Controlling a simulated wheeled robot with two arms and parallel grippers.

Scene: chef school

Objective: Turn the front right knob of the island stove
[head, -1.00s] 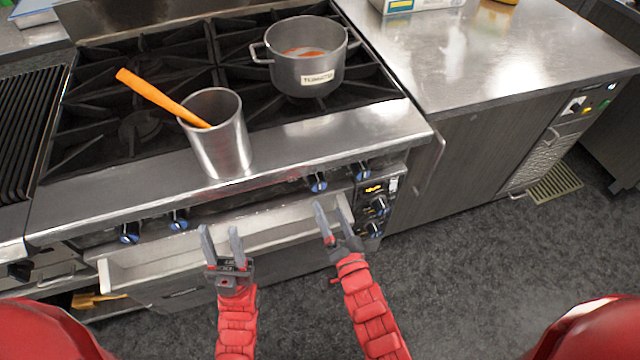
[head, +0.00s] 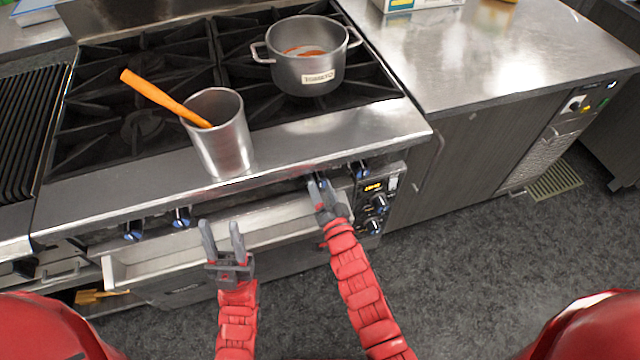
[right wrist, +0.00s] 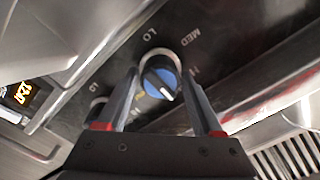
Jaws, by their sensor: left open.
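The island stove (head: 300,139) has several blue-and-black knobs along its front. My right gripper (head: 318,188) is at the third knob from the left, just under the front edge. In the right wrist view this knob (right wrist: 160,77) lies between the fingers of the right gripper (right wrist: 161,80), which stand apart on either side with small gaps. Its dial shows LO and MED marks. The rightmost knob of the row (head: 360,170) is to the right of the gripper; part of it shows in the wrist view (right wrist: 97,106). My left gripper (head: 222,226) is open and empty before the drawer.
An open drawer (head: 270,225) juts out below the knobs. A display panel with more knobs (head: 376,202) is to the right. The floor at right is clear.

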